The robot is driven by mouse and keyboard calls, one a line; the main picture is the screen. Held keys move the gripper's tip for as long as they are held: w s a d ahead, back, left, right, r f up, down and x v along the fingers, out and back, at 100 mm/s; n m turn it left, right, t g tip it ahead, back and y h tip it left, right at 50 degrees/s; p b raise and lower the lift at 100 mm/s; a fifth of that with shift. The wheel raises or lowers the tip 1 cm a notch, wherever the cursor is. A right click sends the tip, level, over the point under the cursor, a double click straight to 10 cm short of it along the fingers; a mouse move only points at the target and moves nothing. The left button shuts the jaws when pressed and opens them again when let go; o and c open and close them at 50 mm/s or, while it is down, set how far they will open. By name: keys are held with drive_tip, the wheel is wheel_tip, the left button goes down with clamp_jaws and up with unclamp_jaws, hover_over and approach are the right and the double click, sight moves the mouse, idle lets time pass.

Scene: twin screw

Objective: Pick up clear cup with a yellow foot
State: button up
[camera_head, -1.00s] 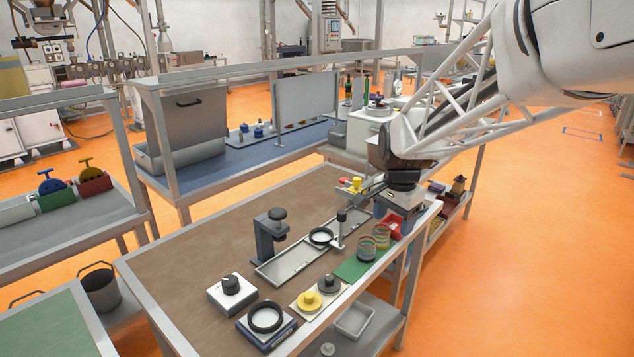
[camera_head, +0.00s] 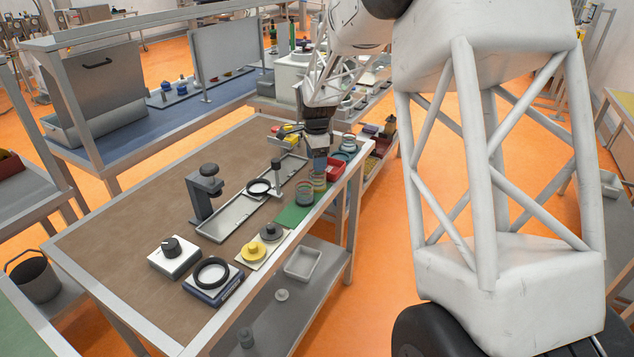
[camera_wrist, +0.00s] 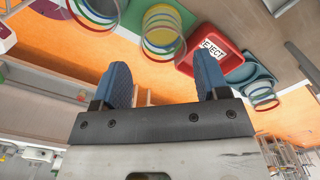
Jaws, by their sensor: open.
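A clear cup with coloured rings and a yellow disc-like foot (camera_wrist: 162,24) shows in the wrist view, just beyond the gap between my fingertips and apart from them. A ringed cup (camera_head: 319,184) on the green mat in the head view looks like the same one. A second clear ringed cup (camera_wrist: 96,10) is to its left in the wrist view, cut off by the frame edge; it also shows in the head view (camera_head: 304,195). My gripper (camera_wrist: 163,68) is open with two blue fingers and nothing between them. In the head view, my gripper (camera_head: 320,163) is above the table's far right end.
Another ringed cup (camera_wrist: 261,90) stands by a teal dish at right. The green mat (camera_head: 292,216), a metal tray (camera_head: 225,222) and a black-ringed stand (camera_head: 276,175) are nearby. The brown tabletop at left is clear.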

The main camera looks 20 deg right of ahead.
sight(316, 179)
drive_tip(key=shift+w+f, duration=0.1)
drive_tip(key=shift+f, duration=0.05)
drive_tip(key=shift+f, duration=1.25)
drive_tip(key=shift+f, duration=2.6)
drive_tip(key=shift+c, duration=0.2)
drive_tip(key=c, duration=0.6)
drive_tip(key=shift+c, duration=0.2)
